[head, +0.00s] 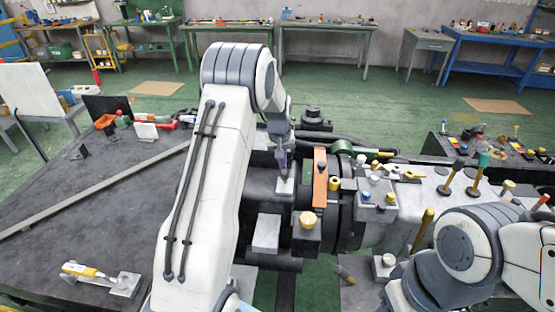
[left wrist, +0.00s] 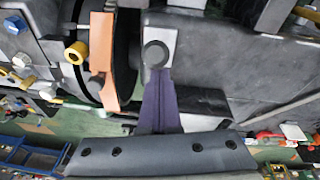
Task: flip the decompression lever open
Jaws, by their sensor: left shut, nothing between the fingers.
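My left gripper (head: 283,160) points down over the dark machine in the middle. Its purple fingers (left wrist: 157,100) are shut and empty. In the left wrist view, their tips are close to a dark round knob (left wrist: 155,54) on a light grey plate (left wrist: 168,36); I cannot tell if they touch. In the head view a light grey plate (head: 284,186) lies just below the fingers. No part is labelled, so I cannot tell for sure which one is the decompression lever. An orange bar (head: 320,178) stands just right of the gripper. My right gripper is out of view.
A yellow knob (head: 307,219) and a grey block (head: 266,233) sit in front of the gripper. Several yellow, blue and black knobs crowd the light housing (head: 430,195) at right. A yellow-handled part (head: 84,270) lies on the dark surface at left, which has free room.

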